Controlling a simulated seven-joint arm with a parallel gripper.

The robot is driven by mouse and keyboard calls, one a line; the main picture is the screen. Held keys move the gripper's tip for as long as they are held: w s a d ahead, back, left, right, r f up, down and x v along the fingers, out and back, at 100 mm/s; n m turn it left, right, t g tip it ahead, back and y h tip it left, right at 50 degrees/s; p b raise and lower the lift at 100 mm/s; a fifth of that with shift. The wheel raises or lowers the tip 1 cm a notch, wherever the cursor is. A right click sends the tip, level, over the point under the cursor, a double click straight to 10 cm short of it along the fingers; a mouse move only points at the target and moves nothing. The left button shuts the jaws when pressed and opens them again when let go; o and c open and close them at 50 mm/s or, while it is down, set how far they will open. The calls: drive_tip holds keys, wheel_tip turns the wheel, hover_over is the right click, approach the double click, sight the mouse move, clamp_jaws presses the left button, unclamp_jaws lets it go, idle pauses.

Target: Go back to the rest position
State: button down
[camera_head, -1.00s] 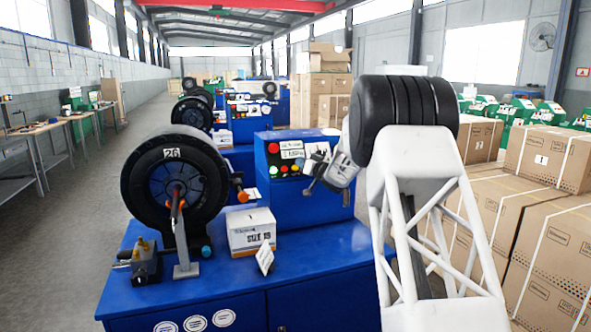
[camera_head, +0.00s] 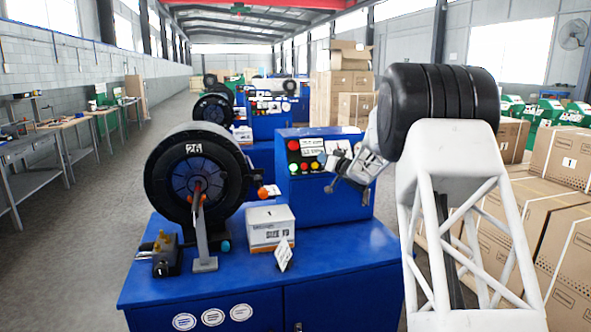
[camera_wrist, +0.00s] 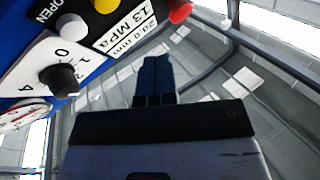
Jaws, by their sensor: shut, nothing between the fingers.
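My gripper (camera_head: 334,176) is shut and empty in the head view, in front of the control panel (camera_head: 306,150) on the blue crimper cabinet. In the wrist view my gripper (camera_wrist: 154,72) shows as two dark fingers pressed together. There the panel (camera_wrist: 100,55) fills the upper left, with a black rotary knob (camera_wrist: 62,78), a gauge, coloured buttons and a display reading 13 MPa and 20.0 mm. The fingers appear apart from the panel, but the exact gap cannot be told.
A black crimper head (camera_head: 160,180) marked 26 stands left on the blue bench (camera_head: 300,270). Cardboard boxes (camera_head: 565,215) are stacked right. The aisle (camera_head: 70,250) at left is clear.

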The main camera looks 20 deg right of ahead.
drive_tip(key=shift+a+r, duration=0.1)
drive_tip(key=s+a+r+m+g+h, duration=0.1)
drive_tip(key=s+a+r+h, duration=0.15)
drive_tip(key=s, duration=0.45)
drive_tip(key=s+a+r+m+g+h, duration=0.1)
drive_tip(key=s+a+r+m+h, duration=0.2)
drive_tip(key=s, duration=0.5)
drive_tip(key=s+a+r+g+h, duration=0.1)
drive_tip(key=s+a+h, duration=0.25)
drive_tip(key=s, duration=0.35)
drive_tip(key=s+a+f+g, duration=0.4)
drive_tip(key=s, duration=1.2)
drive_tip(key=s+a+f+n+g, duration=0.1)
drive_tip(key=s+a+f+g, duration=0.3)
drive_tip(key=s, duration=1.3)
drive_tip(key=s+a+f+n+g, duration=0.1)
drive_tip(key=s+a+f+g, duration=0.2)
drive_tip(key=s, duration=1.3)
wheel_tip(320, 180, down, 3)
drive_tip(key=shift+s+a+f+g+y, duration=0.1)
drive_tip(key=shift+s+a+g+y, duration=0.3)
drive_tip(key=shift+a, duration=0.75)
